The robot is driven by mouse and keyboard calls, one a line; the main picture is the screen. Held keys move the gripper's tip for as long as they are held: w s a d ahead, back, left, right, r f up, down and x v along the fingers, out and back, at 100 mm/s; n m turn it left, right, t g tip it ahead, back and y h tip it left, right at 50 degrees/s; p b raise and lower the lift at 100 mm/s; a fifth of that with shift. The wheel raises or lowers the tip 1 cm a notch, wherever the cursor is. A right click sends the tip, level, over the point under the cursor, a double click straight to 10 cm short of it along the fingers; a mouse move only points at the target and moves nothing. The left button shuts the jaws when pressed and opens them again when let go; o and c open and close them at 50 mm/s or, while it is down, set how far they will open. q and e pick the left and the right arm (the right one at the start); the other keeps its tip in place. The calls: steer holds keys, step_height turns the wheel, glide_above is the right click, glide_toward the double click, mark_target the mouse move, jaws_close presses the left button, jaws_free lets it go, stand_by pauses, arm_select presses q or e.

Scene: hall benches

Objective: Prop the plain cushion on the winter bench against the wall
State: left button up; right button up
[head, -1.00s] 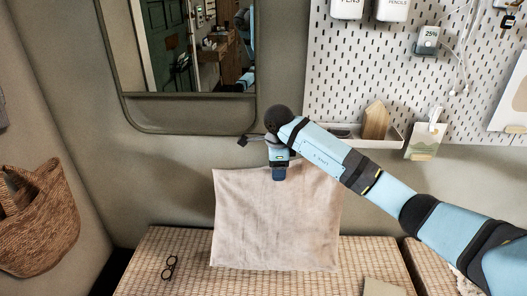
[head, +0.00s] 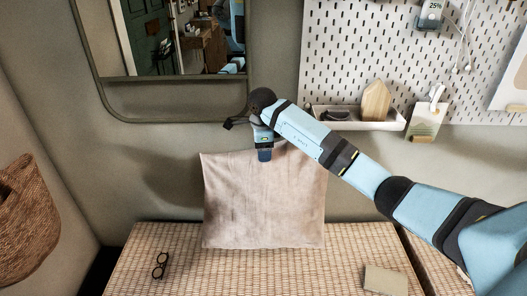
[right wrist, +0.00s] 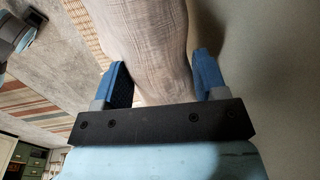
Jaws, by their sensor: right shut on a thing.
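The plain cushion (head: 264,203), pale pinkish beige, stands upright over the woven bench (head: 205,272) in the head view, broad side to the camera, close to the wall. Its lower edge overlaps the rear of the bench top; I cannot tell whether it touches the bench or the wall. My right gripper (head: 264,155) is shut on its top edge, near the middle. In the right wrist view the cushion (right wrist: 158,50) runs between the two blue fingers (right wrist: 162,85). My left gripper is not in view.
Dark-rimmed glasses (head: 160,265) lie left on the bench and a beige book-like block (head: 385,280) lies right. A mirror (head: 170,100) and a pegboard with a shelf (head: 358,122) hang above. A woven basket (head: 30,220) hangs at left. The bench front is clear between glasses and block.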

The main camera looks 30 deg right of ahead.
steer(key=w+f+b, duration=0.1)
steer(key=d+f+b, duration=0.1)
steer(key=shift+w+f, duration=0.35)
steer(key=shift+f, duration=0.2)
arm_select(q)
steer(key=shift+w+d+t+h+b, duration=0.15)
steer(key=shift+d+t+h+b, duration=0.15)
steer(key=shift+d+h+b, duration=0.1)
arm_select(e)
steer(key=shift+f, duration=0.65)
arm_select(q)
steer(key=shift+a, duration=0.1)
arm_select(e)
steer(key=o, duration=1.4)
steer(key=shift+c, duration=0.2)
steer(key=r, duration=0.4)
steer(key=s+r+p, duration=0.1)
steer(key=r, duration=0.4)
steer(key=a+r+p, duration=0.1)
steer(key=r, duration=0.3)
steer(key=shift+s+a+r, duration=0.1)
steer(key=shift+s+r, duration=0.15)
steer(key=shift+r, duration=0.1)
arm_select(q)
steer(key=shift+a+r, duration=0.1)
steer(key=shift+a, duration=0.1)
